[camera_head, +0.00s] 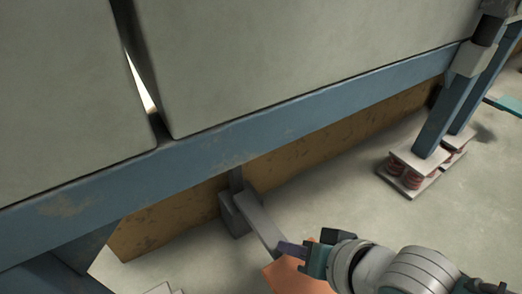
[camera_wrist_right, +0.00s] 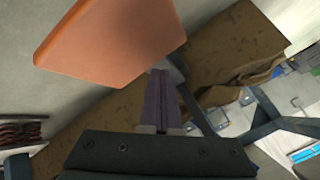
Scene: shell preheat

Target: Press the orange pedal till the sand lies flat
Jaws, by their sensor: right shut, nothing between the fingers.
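The orange pedal (camera_head: 292,277) is low in the head view, at the end of a grey lever (camera_head: 262,222) that comes out from under the blue frame. My right gripper (camera_head: 287,249) is shut and empty, its fingertips over the pedal's far edge by the lever. In the right wrist view the pedal (camera_wrist_right: 110,38) fills the upper left, and the shut fingers (camera_wrist_right: 158,95) point toward its lower right edge. I cannot tell whether they touch it. No sand shows in either view. My left gripper is not in view.
A blue beam (camera_head: 240,135) and large grey panels (camera_head: 290,50) hang above the pedal. A brown rusty board (camera_head: 175,220) runs behind the lever. A blue leg on red springs (camera_head: 412,175) stands at the right. Pale floor (camera_head: 335,205) lies clear between.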

